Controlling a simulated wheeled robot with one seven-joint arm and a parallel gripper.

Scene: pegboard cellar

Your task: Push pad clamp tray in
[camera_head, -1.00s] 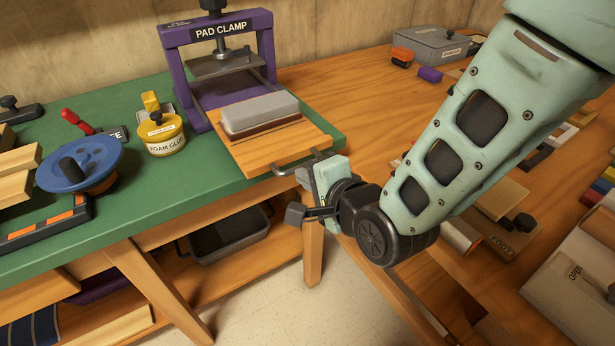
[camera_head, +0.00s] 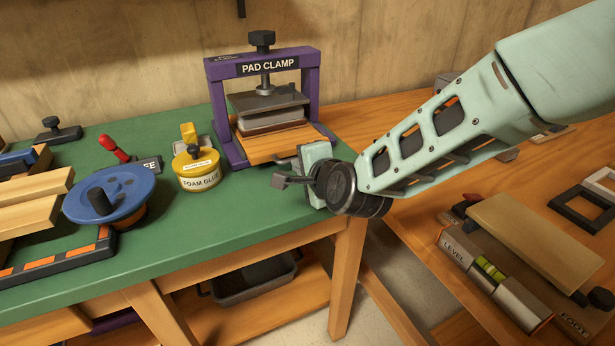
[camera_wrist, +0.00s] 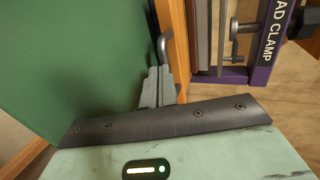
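The purple pad clamp (camera_head: 309,85) stands on the green bench top, its label facing me. Its wooden tray (camera_head: 265,149) lies mostly within the frame, with a front strip sticking out. The grey pad (camera_head: 270,121) on the tray is under the clamp's metal plate (camera_head: 265,101). My gripper (camera_head: 297,162) is at the tray's front edge, by the metal handle. In the wrist view, its two grey fingers (camera_wrist: 157,87) lie together, shut, with their tips at the curved handle (camera_wrist: 163,46). I see nothing held between them. The fingers and wrist hide part of the handle.
A yellow foam glue pot (camera_head: 197,170) stands left of the clamp, with a blue round-topped tool (camera_head: 125,190) farther left. A wooden table (camera_head: 420,240) with a level and other tools is on the right. Green bench surface in front of the glue is clear.

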